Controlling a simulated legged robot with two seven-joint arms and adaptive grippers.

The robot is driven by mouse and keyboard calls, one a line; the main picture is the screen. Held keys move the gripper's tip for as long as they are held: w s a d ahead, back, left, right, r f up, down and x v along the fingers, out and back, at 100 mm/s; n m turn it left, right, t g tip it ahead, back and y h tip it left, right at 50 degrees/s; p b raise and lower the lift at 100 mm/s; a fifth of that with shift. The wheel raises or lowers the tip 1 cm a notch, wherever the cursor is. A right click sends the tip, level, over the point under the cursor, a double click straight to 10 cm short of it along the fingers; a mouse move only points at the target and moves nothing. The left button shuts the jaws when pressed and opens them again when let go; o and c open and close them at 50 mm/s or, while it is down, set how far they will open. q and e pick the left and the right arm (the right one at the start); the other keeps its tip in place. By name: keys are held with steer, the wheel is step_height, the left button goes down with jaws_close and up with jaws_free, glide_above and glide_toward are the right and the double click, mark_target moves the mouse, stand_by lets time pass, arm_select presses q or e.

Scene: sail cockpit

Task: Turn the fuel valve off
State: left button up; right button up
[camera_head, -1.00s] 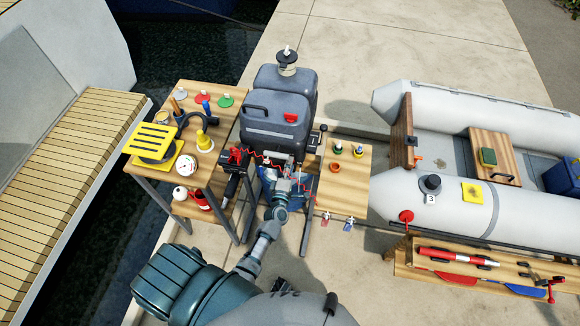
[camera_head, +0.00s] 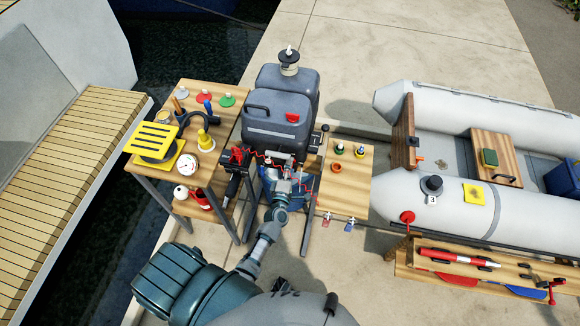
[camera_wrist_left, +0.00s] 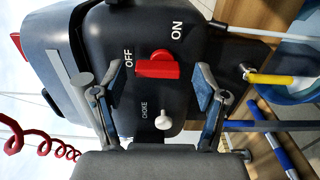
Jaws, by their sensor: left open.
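The fuel valve is a red lever (camera_wrist_left: 158,68) on the dark face of the outboard motor, between the printed words OFF and ON, in the left wrist view. Its handle lies across the picture, roughly level, with its left end near OFF. My left gripper (camera_wrist_left: 154,92) is open, one finger on each side of the red lever, with no contact visible. In the head view my left gripper (camera_head: 283,178) is low in front of the grey outboard motor (camera_head: 278,115) and hides the valve. My right gripper is not in view.
A white choke knob (camera_wrist_left: 163,121) sits below the lever. A yellow-handled part (camera_wrist_left: 268,78) is at the right. A red coiled cord (camera_wrist_left: 40,140) hangs at left. Wooden tables with small parts flank the motor, and a grey inflatable boat (camera_head: 470,210) lies right.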

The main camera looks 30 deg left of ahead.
arm_select(q)
steer(key=v, duration=1.1)
steer(key=shift+s, duration=0.3)
steer(key=shift+d+f, duration=0.1)
steer(key=s+d+f+m+g+h, duration=0.25)
steer(key=s+f+m, duration=0.2)
steer(key=f, duration=0.45)
steer(key=s+d+f+m+g+h, duration=0.25)
steer(key=f+m, duration=0.25)
steer(key=f, duration=0.4)
steer(key=s+d+f+m+g+h, duration=0.1)
steer(key=s+d+f+m+g, duration=0.3)
steer(key=f, duration=0.5)
steer(key=s+a+f+m+g, duration=0.2)
steer(key=s+f+m, duration=0.1)
steer(key=s, duration=0.4)
steer(key=s+a+f+m+g, duration=0.1)
steer(key=s+f+m, duration=0.3)
steer(key=s, duration=0.4)
steer(key=s+a+f+m+g+y, duration=0.1)
steer(key=s+a+f+m+g, duration=0.1)
steer(key=s+f, duration=0.4)
steer(key=shift+s+a+m+g, duration=0.3)
steer(key=shift+s+m+g, duration=0.35)
steer(key=shift+s+g, duration=0.4)
